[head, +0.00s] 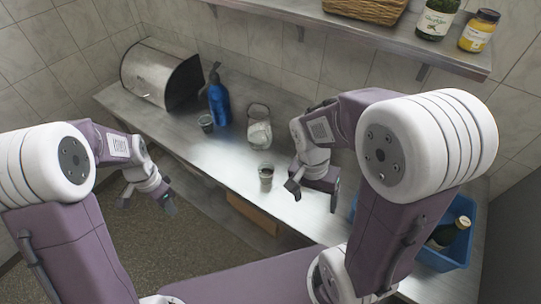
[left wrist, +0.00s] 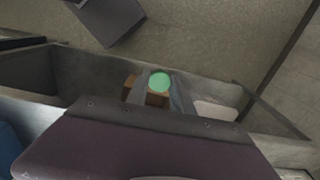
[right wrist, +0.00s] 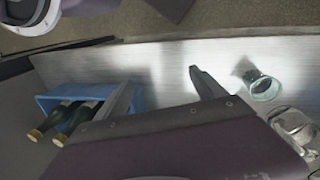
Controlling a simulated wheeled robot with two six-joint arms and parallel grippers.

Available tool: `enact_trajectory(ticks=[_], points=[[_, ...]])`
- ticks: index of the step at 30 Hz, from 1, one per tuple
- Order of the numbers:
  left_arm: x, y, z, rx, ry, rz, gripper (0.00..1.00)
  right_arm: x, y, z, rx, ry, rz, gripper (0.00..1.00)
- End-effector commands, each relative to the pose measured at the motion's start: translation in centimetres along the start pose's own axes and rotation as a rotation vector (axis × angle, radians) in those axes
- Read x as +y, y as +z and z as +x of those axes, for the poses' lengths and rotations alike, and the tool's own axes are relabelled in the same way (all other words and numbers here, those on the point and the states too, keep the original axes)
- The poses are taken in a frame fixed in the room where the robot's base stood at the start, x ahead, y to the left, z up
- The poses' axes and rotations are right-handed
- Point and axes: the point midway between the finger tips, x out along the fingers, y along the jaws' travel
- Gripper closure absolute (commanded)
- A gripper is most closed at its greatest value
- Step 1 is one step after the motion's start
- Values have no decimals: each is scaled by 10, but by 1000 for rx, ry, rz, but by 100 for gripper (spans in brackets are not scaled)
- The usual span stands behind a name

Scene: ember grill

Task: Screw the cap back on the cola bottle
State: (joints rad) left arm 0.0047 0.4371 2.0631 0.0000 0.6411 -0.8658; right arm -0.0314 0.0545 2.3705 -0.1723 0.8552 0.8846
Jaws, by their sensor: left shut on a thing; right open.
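My left gripper (head: 147,203) hangs beyond the counter's front edge, over the floor. In the left wrist view its fingers (left wrist: 160,92) are shut on a round, flat green disc (left wrist: 160,82) that looks like a cap. My right gripper (head: 312,191) is open and empty above the counter, right of a small glass with dark contents (head: 265,176). No bottle is clearly recognisable as the cola bottle. Dark bottles with gold tops lie in a blue crate; one shows in the head view (head: 446,235) and two in the right wrist view (right wrist: 72,115).
The steel counter (head: 215,155) holds a metal bin (head: 155,75), a blue siphon bottle (head: 218,102), another small glass (head: 206,123) and a glass jug (head: 258,128). The blue crate (head: 462,262) stands at the right. A shelf (head: 400,35) hangs above. The counter's middle is mostly clear.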

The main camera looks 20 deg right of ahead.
Motion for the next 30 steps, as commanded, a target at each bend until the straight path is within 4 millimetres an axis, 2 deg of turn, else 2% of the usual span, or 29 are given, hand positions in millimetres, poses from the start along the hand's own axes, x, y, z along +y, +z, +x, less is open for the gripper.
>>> enact_trajectory(ticks=[5,8,11,12,15,17,18,21,25,30], points=[[-25,-8,11,0,-1,464,100,12,-50,-26,120,213,378,20],[-46,-8,28,0,1,761,100,9,-91,-46,301,344,640,20],[-71,-3,50,0,2,1003,100,-9,-127,-65,542,419,873,20],[-81,0,61,0,1,1076,100,-21,-138,-70,641,429,946,20],[-103,14,89,0,3,1174,100,-59,-154,-74,853,421,1049,20],[-114,23,104,0,3,1182,100,-84,-157,-67,937,406,1053,20],[-119,29,115,0,3,1173,100,-101,-156,-58,975,398,1039,20],[-126,44,135,0,3,1138,100,-132,-149,-35,1025,394,978,20],[-129,57,149,0,1,1105,100,-151,-139,-14,1046,401,917,20],[-130,62,151,0,1,1092,100,-156,-134,-9,1050,402,893,20]])
